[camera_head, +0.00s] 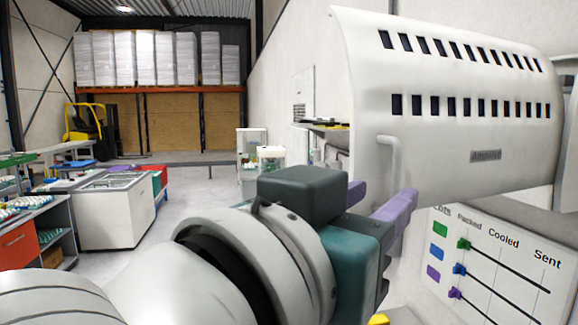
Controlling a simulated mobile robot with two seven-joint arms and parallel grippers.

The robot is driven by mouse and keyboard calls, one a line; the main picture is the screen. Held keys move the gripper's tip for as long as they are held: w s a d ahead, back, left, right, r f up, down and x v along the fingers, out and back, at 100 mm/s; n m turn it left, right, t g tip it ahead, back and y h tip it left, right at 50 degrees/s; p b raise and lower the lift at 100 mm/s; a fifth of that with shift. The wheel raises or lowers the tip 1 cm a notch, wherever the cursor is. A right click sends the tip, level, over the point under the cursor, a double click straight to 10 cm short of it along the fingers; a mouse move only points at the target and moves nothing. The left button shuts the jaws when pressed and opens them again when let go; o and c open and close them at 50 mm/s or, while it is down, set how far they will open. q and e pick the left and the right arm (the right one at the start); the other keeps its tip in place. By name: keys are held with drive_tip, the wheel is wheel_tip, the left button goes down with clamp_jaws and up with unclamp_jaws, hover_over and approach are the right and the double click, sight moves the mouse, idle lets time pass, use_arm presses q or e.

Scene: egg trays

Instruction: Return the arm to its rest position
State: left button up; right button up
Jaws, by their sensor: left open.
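My left arm comes in from the bottom left and fills the lower middle of the head view. Its gripper (381,200) has a dark green and black body and purple fingers. The fingers are apart with nothing seen between them. It is raised in front of the big white machine, left of the status board. My right gripper is not in the view.
A large white machine (450,130) with slots stands close on the right, above a board (490,262) with coloured sliders. A white chest (115,212) and shelving (20,240) with trays stand at left. A yellow forklift (85,125) is far back. Open floor (205,195) lies between.

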use_arm(q)
drive_tip(key=shift+v, duration=0.9)
drive_tip(key=shift+f, duration=0.1)
drive_tip(key=s+a+f+n+g+y, duration=0.2)
drive_tip(key=s+a+f+y, duration=0.15)
drive_tip(key=a+f, duration=0.4)
drive_tip(key=s+a+f+n+g+y, duration=0.25)
drive_tip(key=a+f+y, duration=0.25)
drive_tip(key=a+f, duration=0.25)
drive_tip(key=s+a+f+g+y, duration=0.1)
drive_tip(key=s+a+f+g, duration=0.1)
drive_tip(key=s+a, duration=0.3)
drive_tip(key=s+a+f+n+g+y, duration=0.1)
drive_tip(key=s+a+f+g+y, duration=0.1)
drive_tip(key=s, duration=0.6)
wheel_tip(320, 180, down, 2)
drive_tip(key=a+g, duration=0.1)
drive_tip(key=a, duration=0.2)
drive_tip(key=shift+s+g, duration=0.15)
drive_tip(key=shift+g, duration=0.2)
drive_tip(key=shift+d, duration=0.1)
